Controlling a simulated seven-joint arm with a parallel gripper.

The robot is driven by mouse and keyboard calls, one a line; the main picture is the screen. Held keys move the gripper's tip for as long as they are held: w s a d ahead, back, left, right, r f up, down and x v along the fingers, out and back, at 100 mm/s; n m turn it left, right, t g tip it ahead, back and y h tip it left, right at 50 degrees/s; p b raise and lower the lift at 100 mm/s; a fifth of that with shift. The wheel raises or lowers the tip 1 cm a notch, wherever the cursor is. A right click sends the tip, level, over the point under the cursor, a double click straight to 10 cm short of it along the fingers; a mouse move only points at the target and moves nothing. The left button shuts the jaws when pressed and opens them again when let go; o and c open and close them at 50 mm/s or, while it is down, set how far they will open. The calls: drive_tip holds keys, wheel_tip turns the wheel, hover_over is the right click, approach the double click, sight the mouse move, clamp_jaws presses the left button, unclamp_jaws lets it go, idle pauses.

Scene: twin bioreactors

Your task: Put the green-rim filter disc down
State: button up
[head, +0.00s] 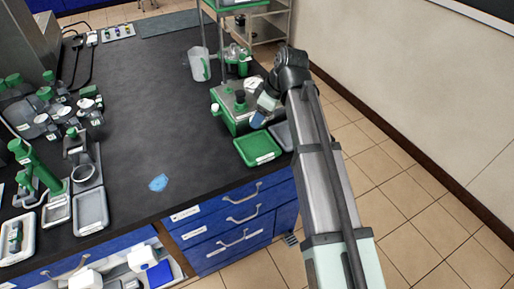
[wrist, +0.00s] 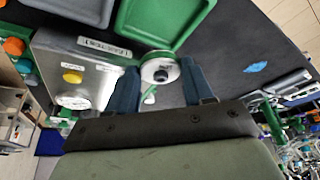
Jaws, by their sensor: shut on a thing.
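My gripper (wrist: 160,82) has its two blue fingers on either side of a pale round filter disc (wrist: 160,68) with a dark centre and a hint of green at its edge. It is shut on this disc. In the head view my gripper (head: 258,118) is above the right side of the bench, beside the leak-test box and close to the green tray (head: 246,153). The disc cannot be made out there. The green tray also shows in the wrist view (wrist: 188,40), just beyond the disc, and its visible floor is empty.
The leak-test box (wrist: 50,50) with a gauge and yellow button stands close beside my gripper. A grey tray (head: 284,140) lies beside the green tray. A clear jug (head: 199,66) stands behind. Bioreactor parts (head: 40,165) crowd the left; the middle bench is mostly clear, with a blue patch (head: 158,182).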

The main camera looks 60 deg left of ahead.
sight(256, 148)
drive_tip(key=n, duration=0.2)
drive_tip(key=shift+s+d+n+g+h, duration=0.25)
drive_tip(key=shift+s+n+g+h, duration=0.05)
drive_tip(key=shift+d+f, duration=0.1)
drive_tip(key=shift+f, duration=4.85)
drive_tip(key=o, duration=1)
drive_tip(key=shift+f, duration=0.1)
drive_tip(key=v, duration=1.2)
